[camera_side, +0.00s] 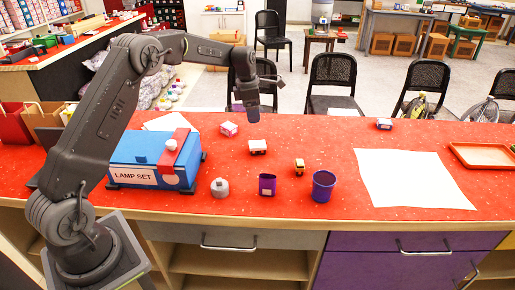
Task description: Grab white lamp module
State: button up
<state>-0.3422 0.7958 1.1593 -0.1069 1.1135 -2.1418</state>
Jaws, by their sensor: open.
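Several small block-like modules lie on the red counter. One with a white top (258,146) sits near the middle, just below my gripper in the picture. A pinkish-white one (228,128) is to its left and farther back. Another small white and purple one (384,124) lies at the back right. I cannot tell for sure which is the white lamp module. My gripper (254,116) points down above the counter, open and apart from the modules; its fingers are small and dark here. A blue box (135,176) labelled "LAMP SET" stands at the left.
A grey round object (220,187), a purple container (267,185), a yellowish block (299,167) and a purple cup (323,186) stand along the front. A white sheet (412,178) and a red-orange tray (484,155) lie at the right. Black chairs stand behind the counter.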

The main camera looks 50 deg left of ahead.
send_over(257, 144)
jog(key=f, duration=0.8)
jog(key=shift+s+a, duration=0.1)
jog(key=shift+a, duration=0.25)
jog(key=shift+w+d+f, duration=0.15)
jog(key=shift+d+f, duration=0.05)
jog(key=shift+f, duration=1.35)
jog(key=shift+w+d+f, duration=0.1)
jog(key=shift+d+f, duration=0.05)
jog(key=shift+f, duration=1.35)
jog(key=c, duration=1)
